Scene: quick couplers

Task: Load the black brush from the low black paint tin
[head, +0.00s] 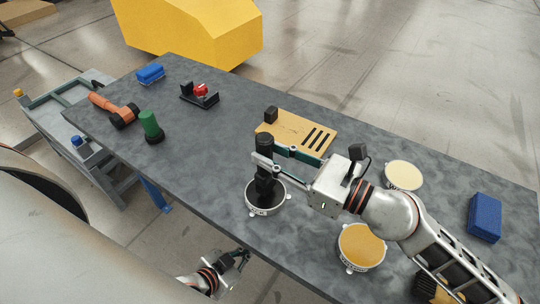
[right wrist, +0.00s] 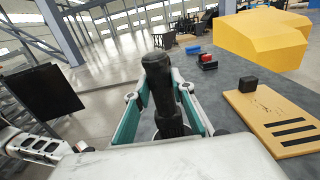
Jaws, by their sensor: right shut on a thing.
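The black brush (head: 265,181) stands upright in my right gripper (head: 266,161). The gripper is shut on it, and the brush also shows between the fingers in the right wrist view (right wrist: 160,85). The brush's lower end is inside the rim of the low black paint tin (head: 252,209), a round metal tin with a dark inside. The bristles are hidden, so I cannot tell how deep they reach. My left gripper (head: 236,261) is low, beyond the table's near edge; its jaw state is unclear.
A tin with yellow-orange paint (head: 361,246) and a cream one (head: 403,175) stand at the right. A wooden board (head: 287,130) with dark strips and a black block (head: 270,114) lies behind the brush. A blue block (head: 484,217) is far right.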

